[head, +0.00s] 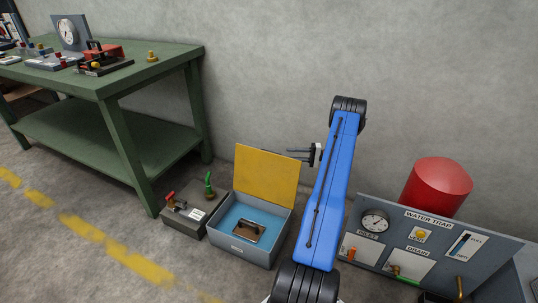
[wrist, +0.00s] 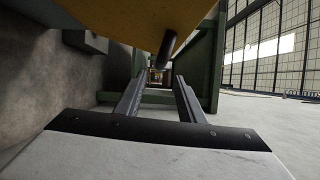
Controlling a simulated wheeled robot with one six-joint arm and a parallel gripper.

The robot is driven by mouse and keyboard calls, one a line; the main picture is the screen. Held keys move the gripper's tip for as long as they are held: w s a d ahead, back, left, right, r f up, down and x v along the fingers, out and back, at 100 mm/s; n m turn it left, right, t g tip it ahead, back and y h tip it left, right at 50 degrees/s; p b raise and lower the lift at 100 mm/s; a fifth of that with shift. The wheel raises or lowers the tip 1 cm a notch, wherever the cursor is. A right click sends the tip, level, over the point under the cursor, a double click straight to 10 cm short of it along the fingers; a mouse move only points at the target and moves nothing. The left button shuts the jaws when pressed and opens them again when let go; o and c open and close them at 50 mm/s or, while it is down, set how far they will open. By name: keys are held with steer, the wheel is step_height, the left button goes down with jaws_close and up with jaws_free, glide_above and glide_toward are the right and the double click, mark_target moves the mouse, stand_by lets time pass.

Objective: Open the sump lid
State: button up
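The sump is a grey box (head: 240,250) on the floor with a blue inside, where a small framed brown plate (head: 249,229) shows. Its yellow lid (head: 267,177) stands raised, roughly upright, along the back edge. My gripper (head: 294,154) is at the lid's upper right edge, pointing left. In the wrist view my gripper (wrist: 160,80) has its two fingers apart with nothing between them. The yellow lid (wrist: 115,18) fills the top of that view, with a dark round peg (wrist: 167,46) on it above the fingers. I cannot tell whether the gripper touches the lid.
A green workbench (head: 120,75) with gauges and tools stands at left. A grey valve block (head: 183,219) sits left of the sump. A water trap panel (head: 400,220) and red tank (head: 437,187) are at right. The wall (head: 260,70) is close behind.

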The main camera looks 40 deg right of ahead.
mark_target(269, 153)
steer(key=x, duration=1.2)
steer(key=shift+w+a+r, duration=0.1)
steer(key=shift+r, duration=0.05)
steer(key=shift+c, duration=0.4)
jaws_close()
